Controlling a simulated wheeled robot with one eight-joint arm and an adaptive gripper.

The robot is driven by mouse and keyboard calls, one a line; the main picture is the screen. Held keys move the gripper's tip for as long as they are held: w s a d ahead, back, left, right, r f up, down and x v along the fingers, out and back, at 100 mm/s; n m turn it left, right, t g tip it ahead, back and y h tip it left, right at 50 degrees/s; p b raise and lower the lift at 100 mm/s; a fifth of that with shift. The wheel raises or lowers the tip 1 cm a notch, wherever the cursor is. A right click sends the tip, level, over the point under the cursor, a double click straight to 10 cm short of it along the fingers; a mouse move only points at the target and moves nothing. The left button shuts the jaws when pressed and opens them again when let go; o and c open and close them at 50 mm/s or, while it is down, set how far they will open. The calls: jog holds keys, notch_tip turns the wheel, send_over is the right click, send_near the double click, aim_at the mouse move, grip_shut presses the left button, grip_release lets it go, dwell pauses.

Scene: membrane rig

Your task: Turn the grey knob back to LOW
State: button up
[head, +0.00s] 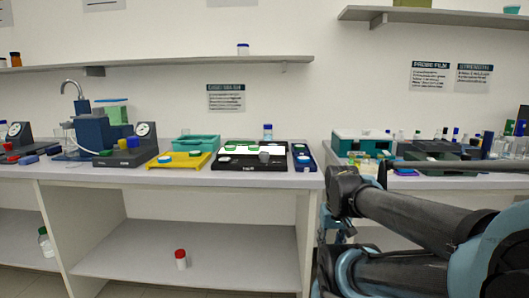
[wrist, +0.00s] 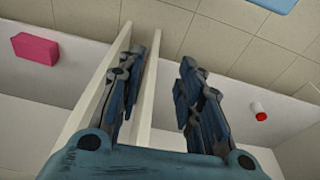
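A small dark grey knob-like piece (head: 264,157) sits on the right part of a black panel (head: 232,166) on the bench in the head view. Its pointer and any LOW mark are too small to read. My gripper (wrist: 172,52) is open and empty in the wrist view, its two fingers apart. It points toward shelving and floor, with no knob in that view. In the head view my arm fills the lower right, low in front of the bench and well away from the panel, and mostly hides the gripper.
A yellow tray (head: 180,166) and a gauge unit (head: 128,152) stand left of the panel, a blue tray (head: 304,163) right. A red-capped bottle (head: 181,260) stands on the lower shelf. A pink box (wrist: 35,48) shows in the wrist view.

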jog(key=shift+o, duration=0.8)
jog(key=o, duration=0.4)
notch_tip(320, 180, up, 2)
jog(key=shift+s+a, duration=0.1)
notch_tip(320, 180, up, 37)
jog(key=n+g, duration=0.2)
jog(key=n, duration=1.3)
send_over(265, 152)
notch_tip(265, 152, down, 17)
jog(key=shift+a+f, duration=0.1)
jog(key=c, duration=1.1)
